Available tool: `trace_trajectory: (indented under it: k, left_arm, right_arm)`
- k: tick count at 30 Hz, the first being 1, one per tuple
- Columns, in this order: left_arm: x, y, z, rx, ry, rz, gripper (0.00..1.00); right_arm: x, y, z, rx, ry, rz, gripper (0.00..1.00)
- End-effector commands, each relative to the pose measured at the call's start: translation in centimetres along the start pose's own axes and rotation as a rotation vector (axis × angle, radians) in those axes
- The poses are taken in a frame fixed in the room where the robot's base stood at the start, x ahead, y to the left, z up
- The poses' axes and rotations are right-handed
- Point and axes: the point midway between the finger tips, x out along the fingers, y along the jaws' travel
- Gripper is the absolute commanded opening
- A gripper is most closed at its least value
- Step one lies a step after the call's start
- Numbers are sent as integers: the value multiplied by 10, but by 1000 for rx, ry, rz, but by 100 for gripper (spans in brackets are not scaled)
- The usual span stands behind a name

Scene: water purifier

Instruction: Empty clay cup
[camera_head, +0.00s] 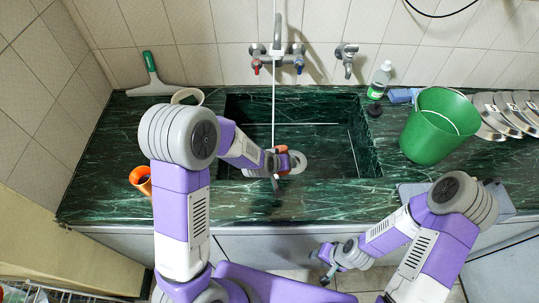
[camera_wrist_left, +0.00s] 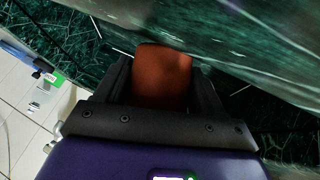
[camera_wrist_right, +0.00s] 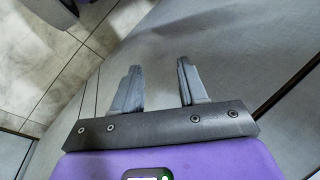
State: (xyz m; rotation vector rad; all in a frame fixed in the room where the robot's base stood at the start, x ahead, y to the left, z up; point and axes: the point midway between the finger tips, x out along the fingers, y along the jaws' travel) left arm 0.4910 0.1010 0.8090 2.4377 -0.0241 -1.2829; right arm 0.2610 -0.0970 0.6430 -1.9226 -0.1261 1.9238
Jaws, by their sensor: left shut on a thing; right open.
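My left gripper (camera_head: 277,166) is shut on an orange-brown clay cup (camera_wrist_left: 162,75). It holds the cup over the dark green sink basin (camera_head: 335,112). In the head view the cup (camera_head: 297,161) is partly hidden by the gripper, and its tilt and contents cannot be told. In the left wrist view the cup sits between both fingers. My right gripper (camera_head: 328,272) is open and empty, low in front of the counter. The right wrist view shows its two fingers (camera_wrist_right: 157,85) apart with nothing between them.
An orange container (camera_head: 141,179) stands on the counter at the left. A green bucket (camera_head: 432,130), a small bottle (camera_head: 379,80) and several metal lids (camera_head: 505,110) are at the right. Taps (camera_head: 277,55) rise behind the sink.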

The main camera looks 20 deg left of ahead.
Motion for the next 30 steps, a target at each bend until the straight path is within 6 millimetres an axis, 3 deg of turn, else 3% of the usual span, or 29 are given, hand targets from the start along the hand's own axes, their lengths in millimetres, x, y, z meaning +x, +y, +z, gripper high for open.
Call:
trace_trajectory:
  k: [30]
  left_arm:
    - [16,-9,5,-72,-105,41,31]
  right_arm:
    - [19,7,-1,0,0,0,43]
